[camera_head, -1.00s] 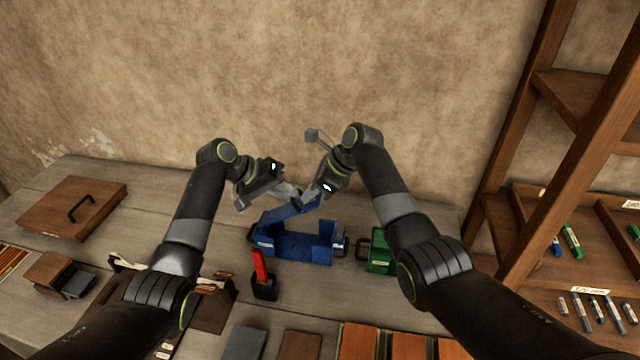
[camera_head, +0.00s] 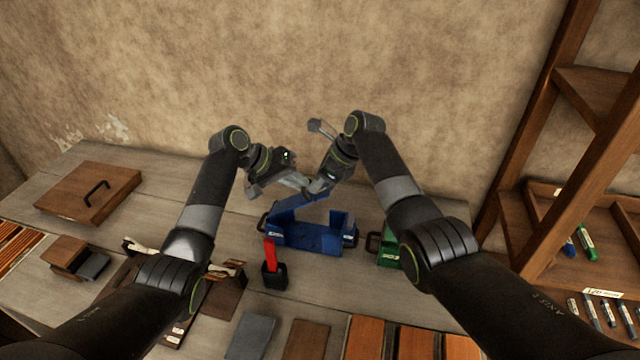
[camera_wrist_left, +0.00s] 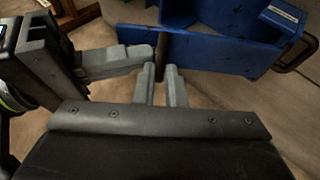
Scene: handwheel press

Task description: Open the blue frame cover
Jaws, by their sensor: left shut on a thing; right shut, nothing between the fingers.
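The blue frame (camera_head: 312,238) stands on the workbench. Its blue cover (camera_head: 290,206) is a flat plate tilted up from the frame's left side to the right, towards my grippers. My left gripper (camera_head: 308,187) is at the raised end of the cover. In the left wrist view its fingers (camera_wrist_left: 161,85) are close together at a dark edge or handle of the blue part (camera_wrist_left: 215,48); the exact contact is hard to see. My right gripper (camera_head: 319,187) is shut and empty, right beside the left one; it also shows in the left wrist view (camera_wrist_left: 118,60).
A green box (camera_head: 390,250) stands right of the frame. A red-handled tool in a black holder (camera_head: 273,273) stands in front. A wooden box with a black handle (camera_head: 90,193) is at the left. A wooden shelf (camera_head: 590,100) rises at the right.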

